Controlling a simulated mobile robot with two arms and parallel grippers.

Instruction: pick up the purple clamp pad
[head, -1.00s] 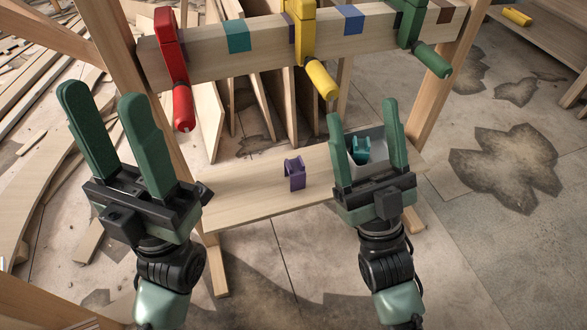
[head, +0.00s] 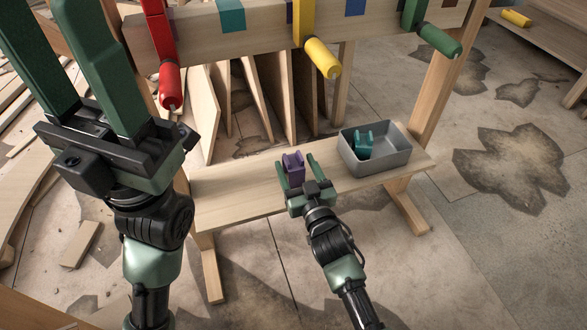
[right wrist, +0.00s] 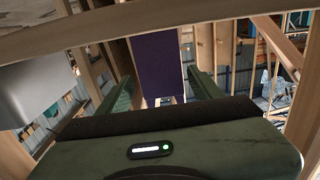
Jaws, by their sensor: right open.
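The purple clamp pad (head: 292,164) stands on the low wooden shelf board (head: 240,192), left of the grey bin. My right gripper (head: 296,170) is open, with its green fingers on either side of the pad. In the right wrist view the pad (right wrist: 157,66) fills the gap between the fingers as a dark purple face; whether a finger touches it I cannot tell. My left gripper (head: 62,35) is open and empty, raised at the left; its fingertips reach the top edge of the head view.
A grey bin (head: 392,160) holding a teal pad (head: 364,145) stands on the board's right end. Above, a beam (head: 265,22) carries red (head: 168,85), yellow (head: 322,58) and green (head: 440,42) clamps. Upright panels (head: 268,100) stand behind the board.

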